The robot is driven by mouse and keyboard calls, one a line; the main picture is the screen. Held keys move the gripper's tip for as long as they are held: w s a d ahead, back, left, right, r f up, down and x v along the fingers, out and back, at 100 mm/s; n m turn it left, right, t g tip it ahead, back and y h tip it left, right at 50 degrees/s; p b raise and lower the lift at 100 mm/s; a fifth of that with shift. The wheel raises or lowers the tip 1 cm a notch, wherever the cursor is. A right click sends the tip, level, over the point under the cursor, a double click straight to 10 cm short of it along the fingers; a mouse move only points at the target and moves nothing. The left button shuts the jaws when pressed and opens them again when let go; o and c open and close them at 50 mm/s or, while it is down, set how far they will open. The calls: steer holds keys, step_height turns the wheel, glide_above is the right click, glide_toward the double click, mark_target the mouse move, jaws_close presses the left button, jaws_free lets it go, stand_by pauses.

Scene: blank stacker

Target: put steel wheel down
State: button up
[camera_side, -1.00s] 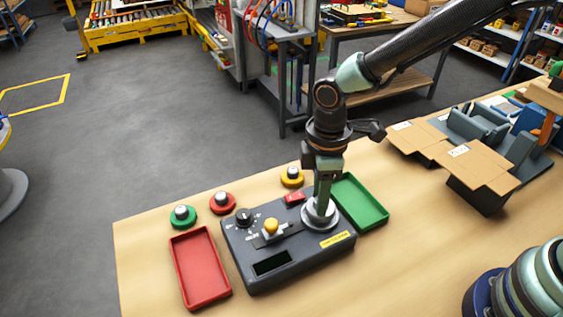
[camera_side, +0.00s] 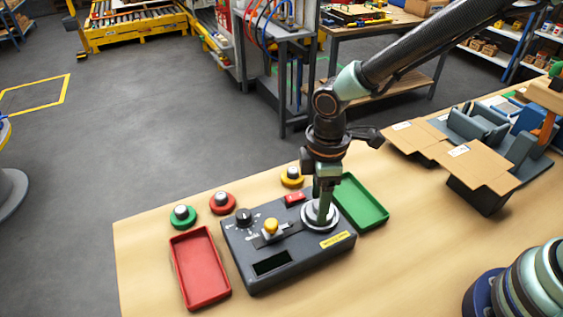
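The steel wheel (camera_side: 320,217) is a round silvery disc at the right end of the dark grey control box (camera_side: 290,276). It looks level and low on the box top, though I cannot tell whether it fully rests there. My gripper (camera_side: 325,208) points down at the wheel's middle from above. Its fingertips are at the wheel's hub, and the view is too small to tell whether they grip it.
The box also carries a black knob (camera_side: 243,217), a yellow-topped lever (camera_side: 271,227) and a red switch (camera_side: 294,198). A green tray (camera_side: 372,222) is close on the right, a red tray (camera_side: 200,269) on the left. Round buttons stand behind. The front table is clear.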

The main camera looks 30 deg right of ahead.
step_height(320, 180, up, 12)
steer(key=s+d+r+m+t, duration=0.2)
steer(key=d+m, duration=0.4)
steer(key=d, duration=0.4)
steer(key=s+d+r+m+t, duration=0.3)
steer(key=d+m, duration=0.4)
steer(key=d, duration=0.3)
steer(key=shift+d+r+m+t, duration=0.15)
steer(key=shift+r+m+t, duration=0.15)
steer(key=shift+r, duration=0.15)
